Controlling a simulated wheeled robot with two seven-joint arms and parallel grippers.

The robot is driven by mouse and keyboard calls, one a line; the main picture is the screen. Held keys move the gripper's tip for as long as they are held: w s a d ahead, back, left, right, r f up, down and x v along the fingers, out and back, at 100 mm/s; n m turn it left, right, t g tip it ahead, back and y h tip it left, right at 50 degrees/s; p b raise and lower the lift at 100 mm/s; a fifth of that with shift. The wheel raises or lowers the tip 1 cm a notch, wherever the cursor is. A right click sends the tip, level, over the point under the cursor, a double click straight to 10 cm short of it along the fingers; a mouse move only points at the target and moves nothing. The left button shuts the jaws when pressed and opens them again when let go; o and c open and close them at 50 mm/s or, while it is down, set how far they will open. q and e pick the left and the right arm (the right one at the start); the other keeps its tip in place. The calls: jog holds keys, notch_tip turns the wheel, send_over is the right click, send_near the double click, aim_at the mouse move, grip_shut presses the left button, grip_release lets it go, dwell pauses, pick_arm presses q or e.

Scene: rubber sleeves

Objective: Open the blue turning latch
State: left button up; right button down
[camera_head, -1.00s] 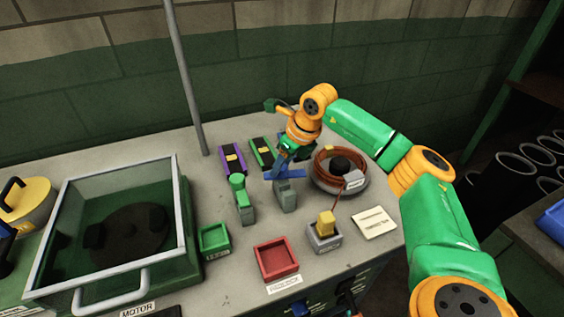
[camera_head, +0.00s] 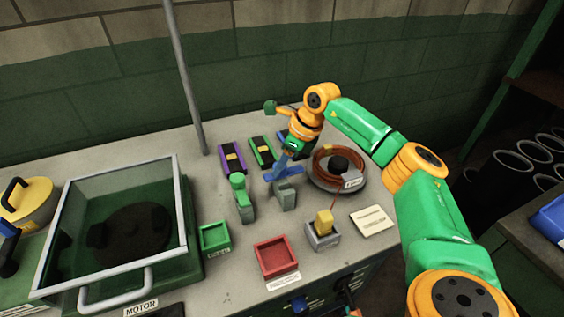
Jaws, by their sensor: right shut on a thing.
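The blue turning latch (camera_head: 270,176) sits at the top of a small grey post (camera_head: 285,198) in the middle of the bench. My right gripper (camera_head: 287,164) reaches down from above, shut on the blue latch. The fingers and wrist hide part of it, so its exact turn angle is hard to read. A similar green latch (camera_head: 238,181) stands on its own post just left of it. My left gripper is not in view.
A copper cable coil (camera_head: 324,166) lies close right of the post. Red (camera_head: 276,257), green (camera_head: 214,237) and grey boxes (camera_head: 323,237) stand in front. A glass-lidded case (camera_head: 180,215) fills the left.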

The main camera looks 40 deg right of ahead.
jog(key=shift+c, duration=1.9)
grip_release()
jog(key=b+v, duration=0.1)
jog(key=v, duration=0.6)
